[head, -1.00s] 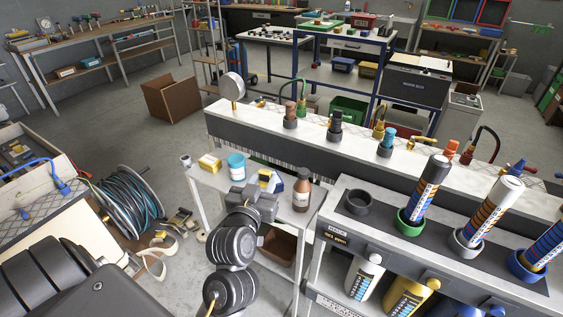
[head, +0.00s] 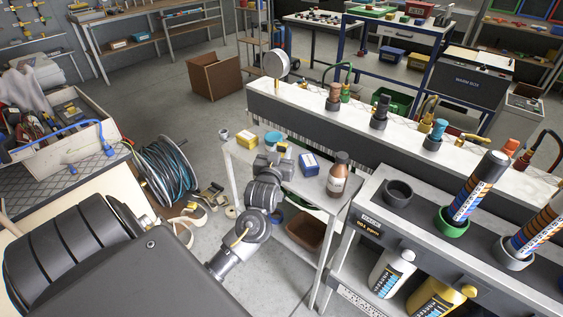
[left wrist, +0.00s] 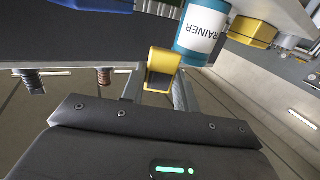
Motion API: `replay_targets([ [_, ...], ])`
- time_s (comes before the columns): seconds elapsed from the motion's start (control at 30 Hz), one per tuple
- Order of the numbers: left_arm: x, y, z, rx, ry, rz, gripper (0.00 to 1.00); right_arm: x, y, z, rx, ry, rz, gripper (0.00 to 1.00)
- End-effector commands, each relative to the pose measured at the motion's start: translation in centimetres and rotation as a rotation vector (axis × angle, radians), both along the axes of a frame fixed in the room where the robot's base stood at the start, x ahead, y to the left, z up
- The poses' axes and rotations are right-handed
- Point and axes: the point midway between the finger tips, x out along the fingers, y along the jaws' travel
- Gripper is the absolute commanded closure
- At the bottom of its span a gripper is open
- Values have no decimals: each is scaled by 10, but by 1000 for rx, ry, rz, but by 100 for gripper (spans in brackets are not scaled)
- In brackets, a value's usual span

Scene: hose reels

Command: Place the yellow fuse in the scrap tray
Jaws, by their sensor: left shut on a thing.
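The yellow fuse (left wrist: 160,68), a small yellow piece with a dark face, sits between the two fingers of my left gripper (left wrist: 158,85) in the left wrist view. In the head view my left gripper (head: 273,155) is over the top of the small grey cart, in front of a blue can; a bit of yellow shows at its fingertips. A brown open tray (head: 306,233) stands on the cart's lower shelf, partly hidden by the cart top; I cannot tell whether it is the scrap tray. My right gripper is not in view.
The blue can (head: 273,138), yellow box (head: 243,160), blue-and-white box (head: 309,163) and brown bottle (head: 338,176) stand on the cart close around the gripper. A hose reel (head: 166,178) is on the floor at left. A grey bench (head: 390,210) adjoins at right.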

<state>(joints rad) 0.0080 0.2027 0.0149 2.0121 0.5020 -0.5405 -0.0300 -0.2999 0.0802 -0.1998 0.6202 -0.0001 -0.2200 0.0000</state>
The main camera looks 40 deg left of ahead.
Motion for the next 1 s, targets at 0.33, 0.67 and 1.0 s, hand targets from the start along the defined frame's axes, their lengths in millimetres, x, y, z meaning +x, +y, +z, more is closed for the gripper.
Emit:
replay_targets([
  [0.33, 14, 11, -21, -1, -2, -1, 95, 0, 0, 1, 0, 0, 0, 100],
  [0.67, 18, 14, -55, -1, 0, -1, 95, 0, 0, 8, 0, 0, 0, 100],
  [1.0, 18, 14, -59, -2, -1, -1, 95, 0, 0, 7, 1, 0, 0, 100],
])
